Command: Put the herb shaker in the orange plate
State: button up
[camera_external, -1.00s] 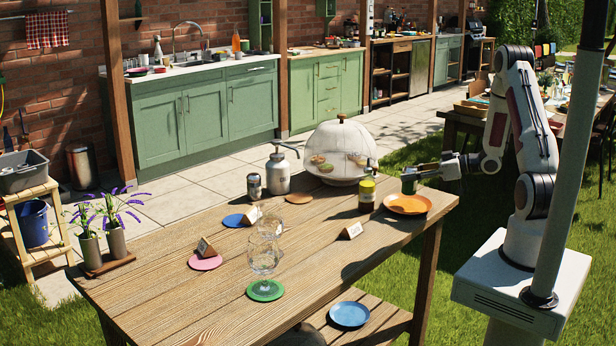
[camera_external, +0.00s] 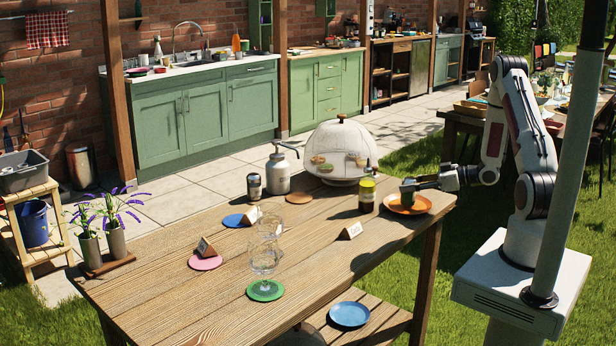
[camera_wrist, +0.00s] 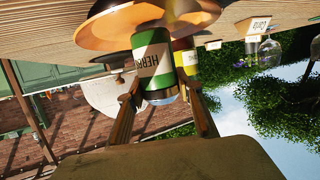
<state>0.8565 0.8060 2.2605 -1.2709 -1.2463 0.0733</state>
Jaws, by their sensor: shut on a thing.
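The herb shaker (camera_wrist: 155,65) is a small cylinder with a green and white label reading "HERB". In the wrist view it sits between the fingers of my gripper (camera_wrist: 162,95), which is shut on it. In the external view the dark green shaker (camera_external: 407,193) is at the orange plate, with my gripper (camera_external: 412,186) coming from the right. The orange plate (camera_external: 423,206) lies near the table's right end; its rim (camera_wrist: 112,30) is beside the shaker in the wrist view. I cannot tell whether the shaker's base touches the plate.
A yellow-labelled can (camera_external: 367,194) stands just left of the plate. A mesh dome (camera_external: 343,150) and a metal canister (camera_external: 277,174) are behind. A card (camera_external: 350,231), glasses (camera_external: 264,262) and coloured coasters (camera_external: 265,290) lie toward the front left. The table's right edge is close.

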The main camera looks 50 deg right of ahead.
jog(key=shift+f, duration=0.3)
jog(key=shift+f, duration=0.1)
jog(key=o, duration=1.2)
jog(key=shift+v, duration=6)
